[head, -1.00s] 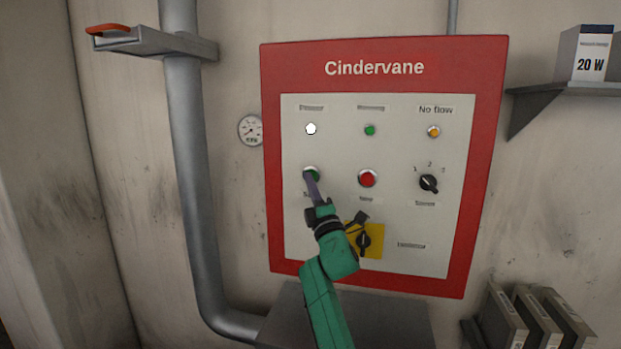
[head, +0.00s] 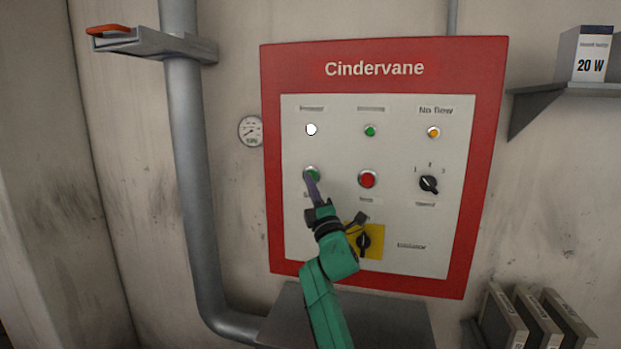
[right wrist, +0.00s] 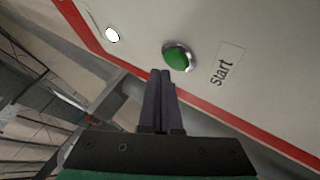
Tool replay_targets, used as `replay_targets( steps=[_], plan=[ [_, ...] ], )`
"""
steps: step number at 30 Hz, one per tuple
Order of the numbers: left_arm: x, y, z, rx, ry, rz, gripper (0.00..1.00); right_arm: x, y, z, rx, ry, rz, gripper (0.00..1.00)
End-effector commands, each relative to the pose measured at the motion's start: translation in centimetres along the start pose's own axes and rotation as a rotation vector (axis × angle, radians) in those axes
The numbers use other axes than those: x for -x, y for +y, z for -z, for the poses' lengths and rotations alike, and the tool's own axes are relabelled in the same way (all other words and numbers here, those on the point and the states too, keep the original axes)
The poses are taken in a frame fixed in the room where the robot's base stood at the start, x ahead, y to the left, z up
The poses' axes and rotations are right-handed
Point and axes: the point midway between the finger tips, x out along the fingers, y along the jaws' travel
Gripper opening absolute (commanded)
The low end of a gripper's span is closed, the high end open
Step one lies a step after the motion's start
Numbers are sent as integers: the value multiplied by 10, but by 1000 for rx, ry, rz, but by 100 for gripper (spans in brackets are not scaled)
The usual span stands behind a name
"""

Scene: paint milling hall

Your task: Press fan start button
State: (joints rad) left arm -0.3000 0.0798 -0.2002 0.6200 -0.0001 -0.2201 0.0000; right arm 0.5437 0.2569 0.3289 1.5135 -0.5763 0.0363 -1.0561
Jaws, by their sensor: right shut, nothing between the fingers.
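The green start button (head: 313,175) sits in a metal ring at the left of the red-framed Cindervane panel (head: 384,52). It also shows in the right wrist view (right wrist: 178,57), beside a label reading "Start". My right gripper (head: 310,178) is shut and empty. Its fingertips overlap the lower part of the button in the head view. In the right wrist view the closed fingertips (right wrist: 160,73) point just beside and below the button; I cannot tell whether they touch it. My left gripper is not in view.
A red button (head: 367,179), a black selector knob (head: 428,184) and a yellow-plated switch (head: 373,241) share the panel. White (head: 311,129), green (head: 370,131) and amber (head: 433,132) lamps sit above. A thick pipe (head: 187,150) stands left; a grey box top (head: 390,318) lies below.

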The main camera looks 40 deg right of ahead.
Motion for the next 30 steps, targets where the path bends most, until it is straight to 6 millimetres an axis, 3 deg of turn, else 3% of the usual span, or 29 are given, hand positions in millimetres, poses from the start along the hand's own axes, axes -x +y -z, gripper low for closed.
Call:
replay_targets(
  steps=[30],
  plan=[
    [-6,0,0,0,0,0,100,-6,-4,-4,1,0,-1,0]
  ],
)
